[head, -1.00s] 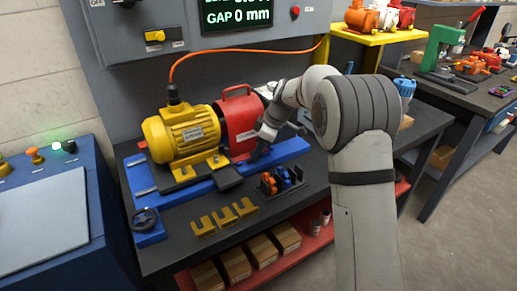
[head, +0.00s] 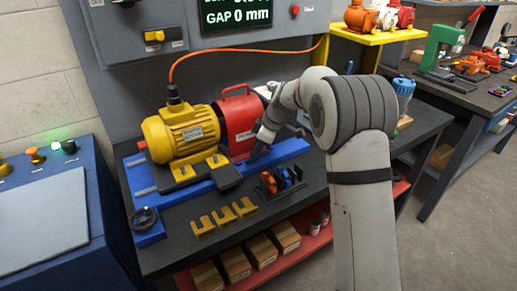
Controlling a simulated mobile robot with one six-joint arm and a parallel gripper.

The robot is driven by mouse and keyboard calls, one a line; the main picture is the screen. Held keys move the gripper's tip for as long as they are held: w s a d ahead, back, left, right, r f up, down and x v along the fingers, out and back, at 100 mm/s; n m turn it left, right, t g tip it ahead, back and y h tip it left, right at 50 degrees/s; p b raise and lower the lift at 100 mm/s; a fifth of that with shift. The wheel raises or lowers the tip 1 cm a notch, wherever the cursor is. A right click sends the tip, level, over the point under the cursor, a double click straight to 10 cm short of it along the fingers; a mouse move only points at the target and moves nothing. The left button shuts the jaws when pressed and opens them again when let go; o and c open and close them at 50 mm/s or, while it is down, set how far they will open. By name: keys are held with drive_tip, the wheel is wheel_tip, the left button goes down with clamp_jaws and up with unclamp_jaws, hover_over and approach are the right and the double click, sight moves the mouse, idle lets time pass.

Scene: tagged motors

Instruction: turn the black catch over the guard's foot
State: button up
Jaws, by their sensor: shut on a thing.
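The red guard (head: 239,118) with a handle on top stands on the blue base rail (head: 288,149), just right of the yellow motor (head: 181,135). My gripper (head: 257,150) reaches down at the guard's front right foot. It is shut on the small black catch, which is mostly hidden by the fingers at this size. I cannot tell how far the catch lies over the foot, because the fingers cover that spot.
A black block (head: 227,176) sits on the rail's front edge. Several yellow forked pieces (head: 224,217) and a small rack of orange and blue parts (head: 281,182) stand on the dark bench in front. An orange cable (head: 240,51) arches above the motor.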

drive_tip(key=shift+m, duration=0.3)
drive_tip(key=m+b, duration=0.1)
drive_tip(key=m+t+b, duration=0.1)
drive_tip(key=m, duration=0.1)
drive_tip(key=shift+s+a+t, duration=0.1)
drive_tip(key=shift+s+t, duration=0.05)
drive_tip(key=shift+t, duration=0.15)
drive_tip(key=m+h, duration=0.1)
drive_tip(key=m, duration=0.1)
drive_tip(key=m+t, duration=0.1)
drive_tip(key=m, duration=0.2)
drive_tip(key=shift+s+a+r+h, duration=0.15)
drive_tip(key=shift+h, duration=0.25)
drive_tip(key=m, duration=0.2)
drive_tip(key=m+t+h, duration=0.1)
drive_tip(key=m, duration=0.1)
drive_tip(key=shift+a+m+h, duration=0.2)
drive_tip(key=shift+m+h, duration=0.1)
drive_tip(key=m+h+b, duration=0.1)
drive_tip(key=m, duration=0.1)
drive_tip(key=m+b, duration=0.1)
drive_tip(key=m, duration=0.1)
drive_tip(key=shift+a+m+h, duration=0.2)
drive_tip(key=shift+m+h, duration=0.1)
drive_tip(key=shift+h, duration=0.1)
drive_tip(key=o, duration=1)
